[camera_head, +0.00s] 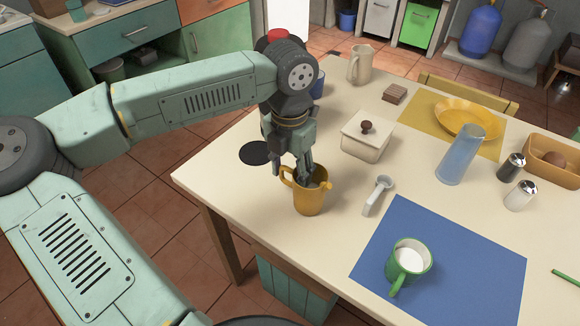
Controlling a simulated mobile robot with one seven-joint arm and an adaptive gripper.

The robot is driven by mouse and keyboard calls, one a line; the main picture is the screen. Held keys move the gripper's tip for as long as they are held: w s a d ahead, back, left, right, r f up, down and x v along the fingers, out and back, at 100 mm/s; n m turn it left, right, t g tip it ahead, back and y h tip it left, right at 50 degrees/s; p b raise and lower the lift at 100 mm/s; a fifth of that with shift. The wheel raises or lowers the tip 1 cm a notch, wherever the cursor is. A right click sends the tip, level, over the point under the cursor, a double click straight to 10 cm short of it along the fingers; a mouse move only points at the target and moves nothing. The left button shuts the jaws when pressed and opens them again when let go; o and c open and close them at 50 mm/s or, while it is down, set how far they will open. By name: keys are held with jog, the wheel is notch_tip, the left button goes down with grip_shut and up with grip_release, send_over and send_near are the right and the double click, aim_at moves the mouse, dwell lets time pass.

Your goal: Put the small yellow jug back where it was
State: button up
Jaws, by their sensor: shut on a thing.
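The small yellow jug (311,200) is upright at the left part of the cream table, near its front edge. My gripper (302,175) points down from above and is shut on the jug at its rim or handle side; the exact contact is hard to make out. The handle is on the left and the spout on the right. I cannot tell whether the jug's base touches the table. A black round mat (255,153) lies bare to the left, near the table's left edge.
A white lidded box (365,139) stands behind and to the right of the jug. A light-grey scoop (377,194) lies to the right. A green mug (408,262) stands on a blue mat (468,262). A blue cup (318,84) is partly hidden behind my arm.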

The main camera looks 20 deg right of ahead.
jog(key=shift+f, duration=0.2)
jog(key=o, duration=1.5)
jog(key=shift+r, duration=0.1)
jog(key=shift+r, duration=0.2)
notch_tip(320, 180, up, 12)
jog(key=shift+f+b, duration=0.1)
jog(key=shift+b, duration=0.7)
